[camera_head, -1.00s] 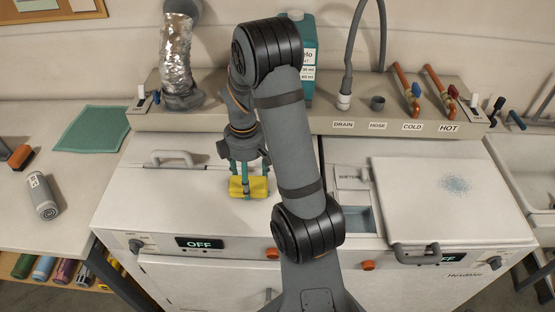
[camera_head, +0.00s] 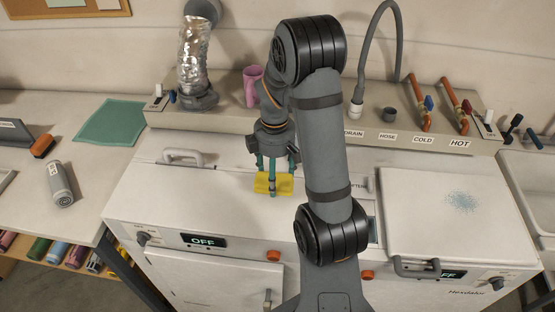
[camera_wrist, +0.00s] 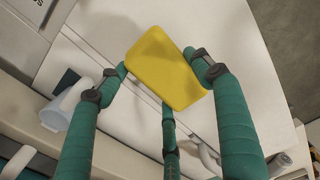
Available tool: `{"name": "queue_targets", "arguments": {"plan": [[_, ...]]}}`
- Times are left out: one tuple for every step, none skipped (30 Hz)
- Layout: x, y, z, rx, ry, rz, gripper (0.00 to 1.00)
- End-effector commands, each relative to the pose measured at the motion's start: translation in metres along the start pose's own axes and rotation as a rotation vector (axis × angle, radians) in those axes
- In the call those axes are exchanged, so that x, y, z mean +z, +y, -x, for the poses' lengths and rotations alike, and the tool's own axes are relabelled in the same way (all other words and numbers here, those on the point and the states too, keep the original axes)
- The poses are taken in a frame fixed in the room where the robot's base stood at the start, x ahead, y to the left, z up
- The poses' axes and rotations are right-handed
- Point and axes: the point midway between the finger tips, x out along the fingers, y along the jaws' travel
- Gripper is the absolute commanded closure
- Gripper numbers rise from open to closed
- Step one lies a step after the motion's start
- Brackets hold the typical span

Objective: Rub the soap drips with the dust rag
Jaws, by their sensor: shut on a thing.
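A yellow pad (camera_head: 265,185), which looks like the dust rag, is held at the tips of my gripper (camera_head: 273,184). My gripper is shut on it, with teal fingers on its sides; the wrist view also shows the yellow pad (camera_wrist: 165,68) between the fingers. The pad is over the left washer's white top (camera_head: 225,215); I cannot tell whether it touches. A blue speckled patch (camera_head: 462,202), likely the soap drips, lies on the right machine's lid (camera_head: 430,225), well to the right of my gripper.
A grey handle (camera_head: 183,157) stands on the left top. A pink cup (camera_head: 253,86) and foil duct (camera_head: 195,65) stand on the back ledge. Orange-handled valves (camera_head: 420,105) and a hose (camera_head: 357,95) are at the back right. A green cloth (camera_head: 112,122) lies on the left counter.

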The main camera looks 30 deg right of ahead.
Motion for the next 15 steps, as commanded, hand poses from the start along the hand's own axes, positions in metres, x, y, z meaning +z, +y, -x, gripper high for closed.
{"name": "queue_targets", "arguments": {"plan": [[0.000, 0.000, 0.009, 0.001, 0.000, 0.001, 0.56], [-0.001, 0.000, 0.012, 0.001, 0.000, 0.001, 0.56], [-0.001, 0.000, 0.016, 0.001, 0.000, 0.002, 0.56], [-0.001, 0.000, 0.018, 0.001, 0.000, 0.002, 0.56], [-0.001, 0.000, 0.021, 0.001, 0.000, 0.003, 0.56], [-0.002, 0.000, 0.025, 0.001, 0.000, 0.004, 0.56], [-0.002, -0.001, 0.027, 0.001, 0.000, 0.004, 0.56], [-0.003, -0.001, 0.030, 0.001, 0.000, 0.005, 0.56], [-0.003, -0.001, 0.034, 0.001, 0.000, 0.006, 0.56], [-0.003, -0.001, 0.036, 0.001, 0.000, 0.007, 0.56], [-0.004, -0.001, 0.038, 0.001, 0.000, 0.007, 0.56], [-0.004, -0.001, 0.041, 0.001, 0.000, 0.008, 0.56], [-0.004, -0.001, 0.042, 0.001, 0.000, 0.008, 0.56], [-0.004, -0.001, 0.043, 0.001, 0.000, 0.009, 0.56], [-0.004, -0.001, 0.044, 0.001, 0.000, 0.009, 0.56]]}}
